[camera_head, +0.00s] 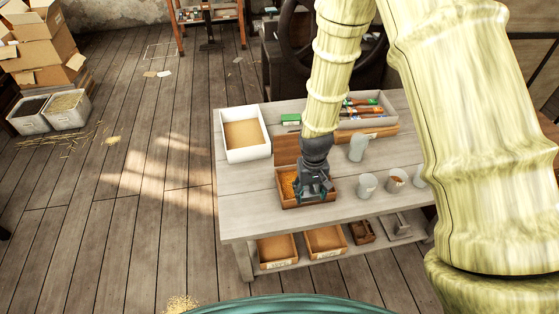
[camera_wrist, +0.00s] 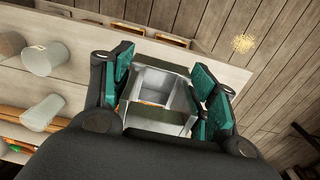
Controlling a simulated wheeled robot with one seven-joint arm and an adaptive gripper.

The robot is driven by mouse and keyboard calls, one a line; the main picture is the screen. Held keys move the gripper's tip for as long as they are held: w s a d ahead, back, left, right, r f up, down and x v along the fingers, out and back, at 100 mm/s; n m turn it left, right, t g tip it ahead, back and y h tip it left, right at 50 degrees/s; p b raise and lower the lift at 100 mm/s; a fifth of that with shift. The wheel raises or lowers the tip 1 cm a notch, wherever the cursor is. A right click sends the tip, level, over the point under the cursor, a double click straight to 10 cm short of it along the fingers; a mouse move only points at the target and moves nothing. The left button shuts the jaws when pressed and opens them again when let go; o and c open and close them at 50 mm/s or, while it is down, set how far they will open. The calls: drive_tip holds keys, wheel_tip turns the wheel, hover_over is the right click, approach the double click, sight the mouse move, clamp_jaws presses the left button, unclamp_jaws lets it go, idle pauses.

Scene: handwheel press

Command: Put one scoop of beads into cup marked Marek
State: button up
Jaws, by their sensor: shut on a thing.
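My gripper (camera_head: 314,190) is over the wooden box of orange beads (camera_head: 288,184) at the table's front. In the wrist view my gripper (camera_wrist: 165,88) is shut on a grey metal square-mouthed scoop (camera_wrist: 154,82) between its green pads. The scoop's inside looks mostly grey, with a little orange-brown low in it; I cannot tell if these are beads. Grey cups (camera_head: 367,185), (camera_head: 396,180) and (camera_head: 419,177) stand right of the box.
A taller grey vessel (camera_head: 358,148) stands behind the cups. A white tray (camera_head: 246,152) is at the table's back left, and a tool tray (camera_head: 378,116) at the back right. Wooden boxes (camera_head: 277,249) sit on the lower shelf. The tabletop left of the bead box is clear.

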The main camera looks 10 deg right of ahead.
drive_tip(key=w+f+n+b, duration=0.1)
drive_tip(key=w+n, duration=0.1)
drive_tip(key=w+a+f+n, duration=0.1)
drive_tip(key=n, duration=0.1)
drive_tip(key=shift+w+a+f+b, duration=0.1)
drive_tip(key=shift+w+f+b, duration=0.05)
drive_tip(key=shift+w+b, duration=0.25)
drive_tip(key=w+d+f+n+b, duration=0.3)
drive_tip(key=w+f+n+b, duration=0.1)
drive_tip(key=w+n, duration=0.5)
drive_tip(key=w+d+f+n+b, duration=0.3)
drive_tip(key=w+f+n+b, duration=0.1)
drive_tip(key=w+n, duration=0.5)
drive_tip(key=f+t+b, duration=0.1)
drive_tip(key=b, duration=0.1)
drive_tip(key=s+f+t+y+b, duration=0.1)
drive_tip(key=f+b, duration=0.1)
drive_tip(key=s+f+n+t+b, duration=0.1)
drive_tip(key=b, duration=0.1)
drive_tip(key=shift+s+f+y+b, duration=0.15)
drive_tip(key=shift+f+y+b, duration=0.2)
drive_tip(key=shift+f+y, duration=0.05)
drive_tip(key=shift+s+d+f, duration=0.2)
drive_tip(key=shift+s+f, duration=0.1)
drive_tip(key=shift+f, duration=0.35)
drive_tip(key=shift+s+d+f, duration=0.2)
drive_tip(key=shift+s+f, duration=0.05)
drive_tip(key=shift+f, duration=0.4)
